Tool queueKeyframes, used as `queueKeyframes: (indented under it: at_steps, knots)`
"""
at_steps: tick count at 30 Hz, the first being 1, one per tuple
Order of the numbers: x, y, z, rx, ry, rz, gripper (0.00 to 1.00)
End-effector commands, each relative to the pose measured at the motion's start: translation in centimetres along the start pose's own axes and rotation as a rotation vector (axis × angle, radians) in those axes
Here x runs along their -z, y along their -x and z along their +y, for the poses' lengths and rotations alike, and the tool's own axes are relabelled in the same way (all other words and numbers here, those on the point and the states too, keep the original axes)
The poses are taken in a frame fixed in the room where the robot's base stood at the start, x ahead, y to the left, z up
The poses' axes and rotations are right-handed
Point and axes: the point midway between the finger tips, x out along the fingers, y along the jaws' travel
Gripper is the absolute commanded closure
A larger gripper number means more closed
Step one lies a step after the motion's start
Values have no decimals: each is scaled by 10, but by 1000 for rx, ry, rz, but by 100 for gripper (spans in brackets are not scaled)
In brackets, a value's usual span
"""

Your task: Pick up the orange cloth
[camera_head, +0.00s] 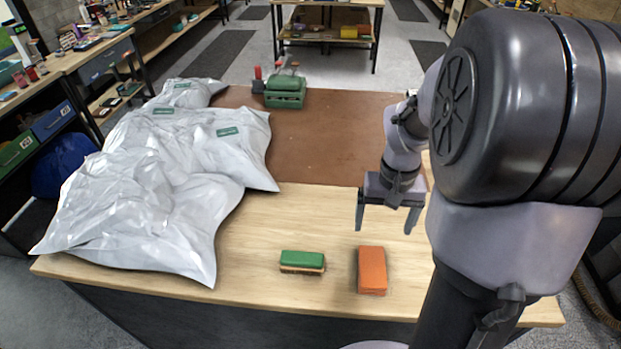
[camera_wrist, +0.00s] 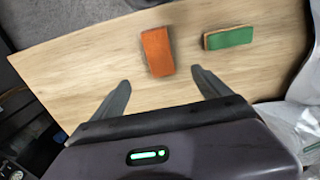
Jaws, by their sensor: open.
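The orange cloth (camera_head: 372,268) is a flat, block-like orange piece lying on the wooden tabletop near its front edge. It also shows in the wrist view (camera_wrist: 157,51), just beyond and between my fingertips. My gripper (camera_head: 384,228) is open and empty, pointing down above the table, a little behind the cloth in the head view. In the wrist view both fingers (camera_wrist: 163,84) are spread apart, and neither appears to touch the cloth. A green-topped brush or sponge (camera_head: 302,260) lies left of the cloth in the head view, with a gap between them.
Large grey plastic bags (camera_head: 150,190) cover the table's left side. A brown mat (camera_head: 325,140) covers the back, with a green box (camera_head: 285,92) at its far edge. Bare wooden tabletop (camera_head: 250,285) surrounds the cloth. My arm fills the right side.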

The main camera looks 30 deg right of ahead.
Motion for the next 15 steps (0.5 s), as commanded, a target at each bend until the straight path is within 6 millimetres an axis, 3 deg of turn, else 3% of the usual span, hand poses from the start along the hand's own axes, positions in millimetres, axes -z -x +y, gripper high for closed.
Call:
queueKeyframes:
  at_steps: [5,12,15]
  knots:
    - [0,-19,0,-1,2,-2,13]
    - [-2,-94,-1,0,3,-4,13]
    - [-1,-114,-1,0,2,-2,13]
